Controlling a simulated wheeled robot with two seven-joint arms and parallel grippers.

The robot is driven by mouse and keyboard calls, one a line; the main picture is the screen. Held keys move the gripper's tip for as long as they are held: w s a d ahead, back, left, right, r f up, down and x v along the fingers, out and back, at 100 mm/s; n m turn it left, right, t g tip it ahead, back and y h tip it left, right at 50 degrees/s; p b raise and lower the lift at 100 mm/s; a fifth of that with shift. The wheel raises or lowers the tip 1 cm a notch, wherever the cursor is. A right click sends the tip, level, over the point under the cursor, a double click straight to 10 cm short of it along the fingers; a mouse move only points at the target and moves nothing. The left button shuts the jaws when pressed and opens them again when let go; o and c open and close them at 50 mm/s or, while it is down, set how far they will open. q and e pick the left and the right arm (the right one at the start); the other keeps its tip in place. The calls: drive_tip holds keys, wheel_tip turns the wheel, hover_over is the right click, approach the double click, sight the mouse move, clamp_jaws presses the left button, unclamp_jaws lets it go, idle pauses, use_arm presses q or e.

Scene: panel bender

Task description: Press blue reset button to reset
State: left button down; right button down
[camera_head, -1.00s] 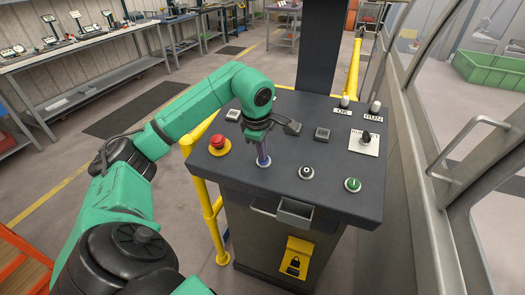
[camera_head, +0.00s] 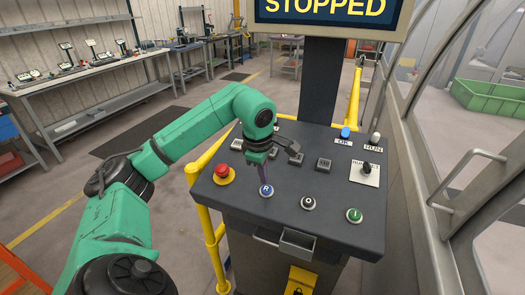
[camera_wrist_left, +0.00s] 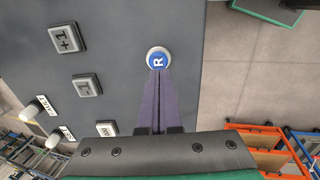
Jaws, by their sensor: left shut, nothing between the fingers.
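The blue reset button (camera_head: 266,190), marked R, sits on the dark sloped top of the control console (camera_head: 330,226), between the red mushroom button and a black button. Its blue face with the R also shows in the left wrist view (camera_wrist_left: 158,60). My left gripper (camera_head: 264,180) is above the console with its fingers shut, empty and pointing down at the blue button. In the left wrist view the purple fingertips (camera_wrist_left: 159,72) meet the button's lower edge in the picture. I cannot tell whether they touch it. My right gripper is in neither view.
A red mushroom button (camera_head: 223,173) is left of the blue one; a black button (camera_head: 308,203) and green button (camera_head: 354,215) are right. The OK lamp (camera_head: 346,132) is blue. The screen (camera_head: 320,10) reads STOPPED. A yellow rail (camera_head: 201,200) runs along the console's left.

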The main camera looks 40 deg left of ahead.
use_arm(q)
drive_tip(key=v, duration=0.8)
drive_tip(key=shift+s+r+p, duration=0.2)
drive_tip(key=shift+r+p, duration=0.2)
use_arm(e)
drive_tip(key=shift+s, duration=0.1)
use_arm(q)
drive_tip(key=shift+s+d, duration=0.1)
